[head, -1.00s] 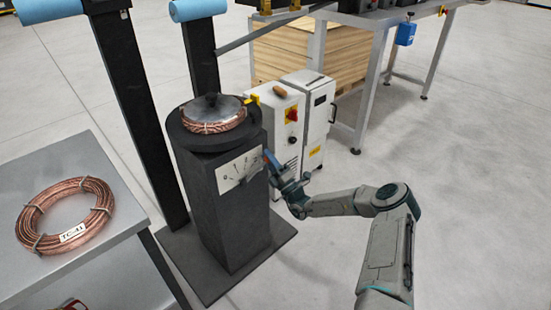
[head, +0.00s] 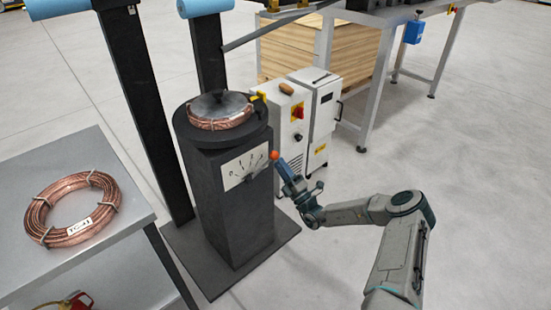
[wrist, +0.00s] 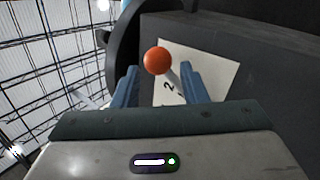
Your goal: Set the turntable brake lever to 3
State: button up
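The turntable brake lever has an orange ball knob (head: 274,155) and sticks out to the right of its white scale plate (head: 236,172) on the black pedestal. The scale's numbers run from 0 at the left; the lever lies towards the right end, but its exact reading is too small to tell. My gripper (head: 282,167) is just right of and below the knob. In the wrist view, the blue fingers (wrist: 160,84) are apart, with the orange knob (wrist: 157,60) around the tips and slightly beyond them. A "2" on the scale plate (wrist: 213,72) shows between the fingers.
The turntable (head: 195,134) atop the pedestal carries a copper coil (head: 222,122). Another coil (head: 42,222) lies on the grey table (head: 140,205) at left. White cabinets (head: 325,105) stand behind my gripper. The floor at right is clear.

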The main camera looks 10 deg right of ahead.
jog(key=v, duration=0.9)
jog(key=shift+r, duration=0.15)
jog(key=s+a+r+n+g+y+p, duration=0.1)
jog(key=s+a+r+n+g+p, duration=0.3)
jog(key=s+a+r+n+g, duration=0.65)
jog(key=s+a+r+n+g+y+p, duration=0.1)
jog(key=s+a+r+n+g+p, duration=0.45)
jog(key=n+g, duration=0.9)
jog(key=s+d+r+n+t+h+p, duration=0.2)
jog(key=s+d+r+n+h, duration=0.2)
jog(key=r, duration=0.5)
jog(key=s+d+r+n+t+h+p, duration=0.2)
jog(key=s+d+r+n+h, duration=0.3)
jog(key=s+r+n, duration=0.3)
jog(key=s+d+r+n+t+h+p, duration=0.3)
jog(key=s+r+n+h, duration=0.3)
jog(key=r+n, duration=0.2)
jog(key=shift+d+r+h+p, duration=0.35)
jog(key=shift+d+r, duration=0.3)
jog(key=shift+r, duration=0.35)
